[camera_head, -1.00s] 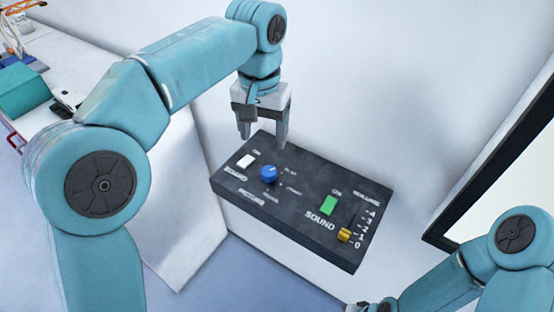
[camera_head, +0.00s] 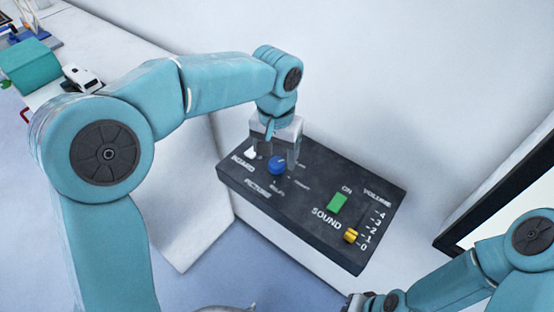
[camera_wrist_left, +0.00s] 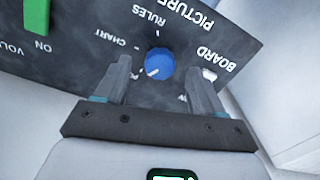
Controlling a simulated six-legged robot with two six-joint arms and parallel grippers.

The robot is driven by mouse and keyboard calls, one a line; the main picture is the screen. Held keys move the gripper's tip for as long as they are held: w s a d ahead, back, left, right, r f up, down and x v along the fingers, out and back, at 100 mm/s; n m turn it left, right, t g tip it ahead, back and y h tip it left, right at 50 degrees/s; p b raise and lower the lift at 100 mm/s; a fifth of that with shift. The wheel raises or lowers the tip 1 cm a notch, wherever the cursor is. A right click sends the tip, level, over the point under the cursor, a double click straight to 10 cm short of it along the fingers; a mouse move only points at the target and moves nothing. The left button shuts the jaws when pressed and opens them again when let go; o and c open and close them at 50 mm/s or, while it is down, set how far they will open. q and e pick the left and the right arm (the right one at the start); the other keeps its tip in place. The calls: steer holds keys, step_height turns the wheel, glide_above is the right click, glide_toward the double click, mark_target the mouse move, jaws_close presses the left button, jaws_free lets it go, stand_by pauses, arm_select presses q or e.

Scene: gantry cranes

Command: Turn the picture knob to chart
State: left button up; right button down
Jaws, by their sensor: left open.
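The picture knob (camera_head: 277,165) is blue and round on a dark control panel (camera_head: 325,235). My left gripper (camera_head: 283,160) is open above the panel at the knob. In the left wrist view its two fingers (camera_wrist_left: 160,66) stand on either side of the knob (camera_wrist_left: 160,61), apart from it. The knob's white mark faces the lower left in that view. The word CHART (camera_wrist_left: 108,38) is upside down left of the knob, and RULES is above it. A label near the left finger is partly hidden. My right arm shows at the lower right; its gripper fingers do not show.
The panel also bears a white board switch (camera_head: 251,153), a green sound switch (camera_head: 337,203) and a yellow volume slider (camera_head: 351,236). A white wall stands behind the panel. A dark-framed screen (camera_head: 500,195) is at the right. A teal box (camera_head: 30,65) is at the far left.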

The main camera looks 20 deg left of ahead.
mark_target(276, 163)
arm_select(q)
step_height(276, 163, down, 3)
steer(key=shift+w+a+r, duration=0.15)
steer(key=shift+r, duration=0.05)
steer(key=shift+f, duration=0.3)
steer(key=c, duration=1.1)
steer(key=shift+o, duration=0.2)
